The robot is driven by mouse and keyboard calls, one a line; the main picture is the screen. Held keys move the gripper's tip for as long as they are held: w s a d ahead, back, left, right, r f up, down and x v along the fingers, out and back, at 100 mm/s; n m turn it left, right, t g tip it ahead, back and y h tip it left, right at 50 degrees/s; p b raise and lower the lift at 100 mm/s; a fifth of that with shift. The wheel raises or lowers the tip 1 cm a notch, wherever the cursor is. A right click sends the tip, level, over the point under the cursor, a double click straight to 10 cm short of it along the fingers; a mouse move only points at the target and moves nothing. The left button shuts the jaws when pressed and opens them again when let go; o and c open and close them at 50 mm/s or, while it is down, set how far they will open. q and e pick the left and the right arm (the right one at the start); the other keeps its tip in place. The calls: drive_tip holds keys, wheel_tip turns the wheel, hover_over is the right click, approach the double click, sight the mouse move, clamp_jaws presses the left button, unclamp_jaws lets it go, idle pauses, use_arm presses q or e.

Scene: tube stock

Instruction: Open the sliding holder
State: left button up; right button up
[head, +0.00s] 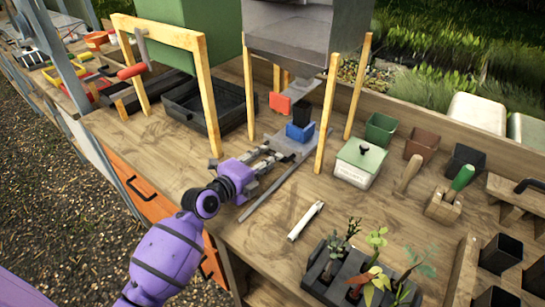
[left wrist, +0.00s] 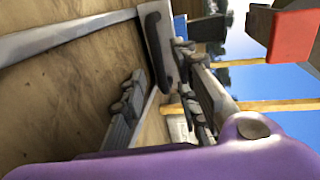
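The sliding holder looks like a grey plate (head: 283,143) under the raised metal hopper (head: 305,30), with a blue block-shaped seat (head: 299,131) and a black pot (head: 302,112) on it. In the left wrist view, the grey plate (left wrist: 172,75) has a dark handle (left wrist: 157,50) at its near edge. My left gripper (head: 279,156) is at the front of the plate, its fingers pointing at it. In the left wrist view its fingers (left wrist: 165,105) are apart, with the plate edge showing between them; I cannot tell whether they touch the handle. My right gripper is not in view.
Wooden posts (head: 330,115) hold up the hopper on both sides. A long grey rail (head: 273,188) runs beside the gripper. A red block (head: 280,103) stands behind. A green-lidded tin (head: 360,163), a white marker (head: 305,220) and a seedling tray (head: 350,275) are to the right.

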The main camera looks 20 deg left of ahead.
use_arm(q)
drive_tip(key=shift+x, duration=1.5)
drive_tip(key=shift+s, duration=0.1)
clamp_jaws()
drive_tip(key=shift+f, duration=0.1)
